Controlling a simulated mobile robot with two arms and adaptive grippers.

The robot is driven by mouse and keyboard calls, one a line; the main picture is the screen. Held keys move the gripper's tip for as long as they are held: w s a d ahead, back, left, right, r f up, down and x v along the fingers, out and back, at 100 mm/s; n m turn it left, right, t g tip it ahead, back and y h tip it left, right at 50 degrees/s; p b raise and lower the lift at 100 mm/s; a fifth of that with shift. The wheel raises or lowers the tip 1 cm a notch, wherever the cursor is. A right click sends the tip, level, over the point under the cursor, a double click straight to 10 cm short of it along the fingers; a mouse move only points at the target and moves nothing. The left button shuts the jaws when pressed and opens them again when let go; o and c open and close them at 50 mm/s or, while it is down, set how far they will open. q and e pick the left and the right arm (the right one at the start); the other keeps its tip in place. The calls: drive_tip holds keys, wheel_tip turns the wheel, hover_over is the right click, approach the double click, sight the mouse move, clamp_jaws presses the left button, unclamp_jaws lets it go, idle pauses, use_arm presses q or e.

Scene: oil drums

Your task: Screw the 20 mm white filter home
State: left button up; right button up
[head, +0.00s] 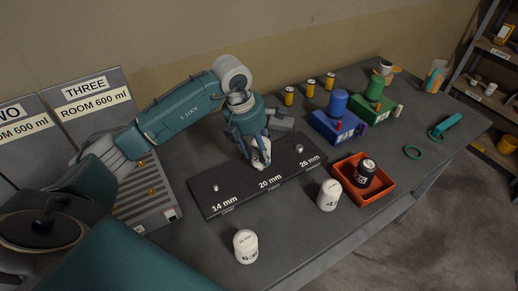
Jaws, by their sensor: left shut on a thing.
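My left gripper (257,150) reaches down over the middle of the black board (237,198), which is marked 14 mm, 20 mm and 26 mm. It is shut on a white filter (262,157) above the 20 mm mark. The filter hides the stud below it, so I cannot tell how far it is seated. A small metal stud (216,188) shows at the 14 mm place and another stud (299,149) at the 26 mm place. My right gripper is not in view.
White filters stand at the board's front (246,246) and right (329,195). An orange tray (376,191) holds a black filter (365,172). Blue (338,102) and green (375,88) items on blocks and small yellow cylinders (310,88) stand at the back.

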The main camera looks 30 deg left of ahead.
use_arm(q)
drive_tip(key=shift+f+b, duration=0.3)
drive_tip(key=shift+f, duration=0.2)
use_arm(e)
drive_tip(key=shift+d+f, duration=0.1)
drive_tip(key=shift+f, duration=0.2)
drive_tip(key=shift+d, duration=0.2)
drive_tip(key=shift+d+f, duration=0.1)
use_arm(q)
drive_tip(key=shift+f, duration=0.2)
drive_tip(key=shift+f+b, duration=0.3)
drive_tip(key=shift+b, duration=0.25)
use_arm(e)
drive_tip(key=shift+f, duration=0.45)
use_arm(q)
drive_tip(key=shift+f, duration=0.1)
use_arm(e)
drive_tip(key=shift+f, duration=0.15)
use_arm(q)
drive_tip(key=shift+f+b, duration=0.15)
drive_tip(key=shift+b, duration=0.15)
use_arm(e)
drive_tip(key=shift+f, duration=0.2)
